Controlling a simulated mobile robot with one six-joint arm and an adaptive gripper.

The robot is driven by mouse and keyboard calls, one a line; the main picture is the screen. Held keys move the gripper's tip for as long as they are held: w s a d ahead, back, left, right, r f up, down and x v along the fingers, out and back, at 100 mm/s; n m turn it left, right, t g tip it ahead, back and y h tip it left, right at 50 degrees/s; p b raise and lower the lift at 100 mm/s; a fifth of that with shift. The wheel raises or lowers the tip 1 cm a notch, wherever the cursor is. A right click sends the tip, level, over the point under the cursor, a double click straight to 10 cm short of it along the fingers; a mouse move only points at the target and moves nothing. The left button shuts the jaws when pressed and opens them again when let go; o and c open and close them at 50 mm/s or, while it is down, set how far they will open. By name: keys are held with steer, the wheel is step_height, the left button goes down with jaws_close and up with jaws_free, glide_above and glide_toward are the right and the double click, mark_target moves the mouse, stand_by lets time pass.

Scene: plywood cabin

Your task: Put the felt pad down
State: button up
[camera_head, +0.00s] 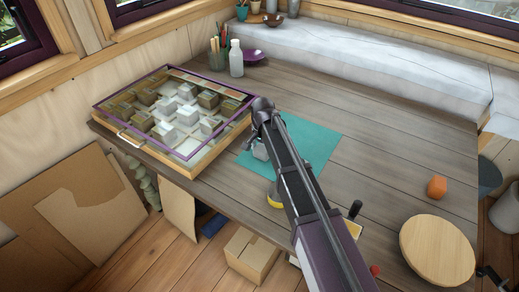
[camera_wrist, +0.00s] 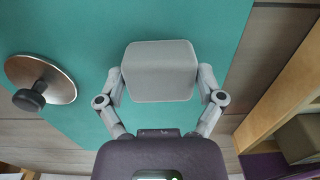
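A grey block with rounded corners, which I take to be the felt pad (camera_wrist: 160,71), sits between the two fingers of my gripper (camera_wrist: 161,84) in the wrist view. The fingers press against its left and right sides. It is over the teal mat (camera_wrist: 75,30); whether it touches the mat I cannot tell. In the head view a small grey part of the pad (camera_head: 260,152) shows beside my arm, above the left part of the teal mat (camera_head: 314,141). My arm hides much of the mat and the gripper there.
A tray of blocks with a purple-rimmed lid (camera_head: 120,91) stands left of the mat. A metal disc with a black knob (camera_wrist: 58,85) lies at the mat's edge. An orange lump (camera_head: 437,187) and round wooden board (camera_head: 437,250) are at right.

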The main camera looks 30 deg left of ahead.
mark_target(263, 149)
steer(key=shift+r, duration=0.2)
stand_by(0.4)
step_height(263, 149, up, 12)
steer(key=p, duration=1.2)
stand_by(0.9)
steer(key=shift+d, duration=0.1)
steer(key=d, duration=3.8)
steer(key=shift+n, duration=0.5)
steer(key=s+d, duration=0.2)
steer(key=d, duration=0.2)
steer(key=s+d, duration=0.2)
steer(key=d, duration=0.2)
steer(key=s+d, duration=0.2)
steer(key=d, duration=0.2)
steer(key=shift+s, duration=0.4)
steer(key=shift+s, duration=0.1)
